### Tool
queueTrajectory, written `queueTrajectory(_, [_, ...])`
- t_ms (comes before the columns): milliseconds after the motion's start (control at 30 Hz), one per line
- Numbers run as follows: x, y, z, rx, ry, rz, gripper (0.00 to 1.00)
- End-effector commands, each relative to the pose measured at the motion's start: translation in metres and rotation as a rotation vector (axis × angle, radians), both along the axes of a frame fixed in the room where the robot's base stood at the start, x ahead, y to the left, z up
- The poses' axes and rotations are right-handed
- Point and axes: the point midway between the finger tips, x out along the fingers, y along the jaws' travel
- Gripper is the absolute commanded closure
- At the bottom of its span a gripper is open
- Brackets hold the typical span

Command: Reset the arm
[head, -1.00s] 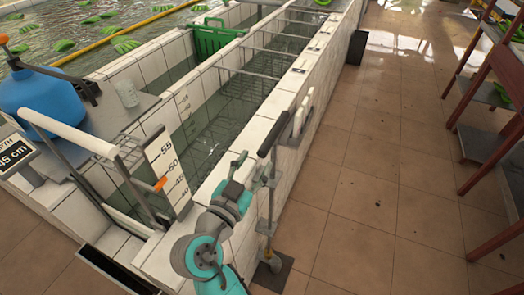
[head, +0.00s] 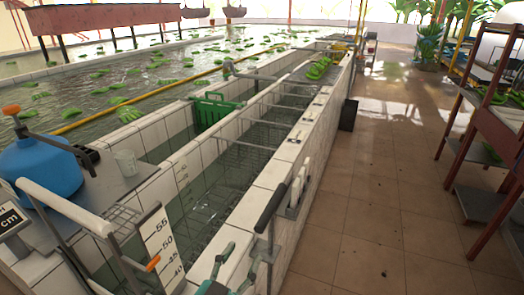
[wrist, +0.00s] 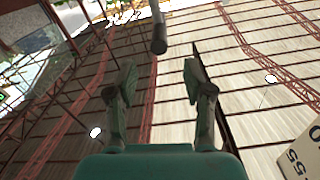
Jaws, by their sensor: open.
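My gripper (head: 236,266) shows at the bottom edge of the head view, beside the tiled tank wall; most of the arm is out of the picture. In the wrist view my gripper (wrist: 160,84) has its two fingers well apart, with nothing between them. Past the fingertips, a dark handle end (wrist: 158,42) on a grey rod shows at the top. The roof fills most of the wrist view.
A post with a black grip (head: 270,210) stands close right of my gripper. The tiled wall (head: 272,172) runs away beside the water channel. A blue tank (head: 38,168) and depth gauge (head: 160,240) are left. The tiled floor (head: 375,215) at right is mostly clear.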

Motion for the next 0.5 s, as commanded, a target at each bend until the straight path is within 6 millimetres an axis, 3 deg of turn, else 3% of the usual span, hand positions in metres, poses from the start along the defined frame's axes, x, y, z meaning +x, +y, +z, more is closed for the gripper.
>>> queueTrajectory(133, [0.003,-0.017,-0.026,-0.06,0.041,0.038,0.48])
queueTrajectory(267, [0.002,-0.043,-0.068,-0.15,0.109,0.111,0.48])
queueTrajectory(500, [-0.022,-0.095,-0.144,-0.278,0.237,0.264,0.48])
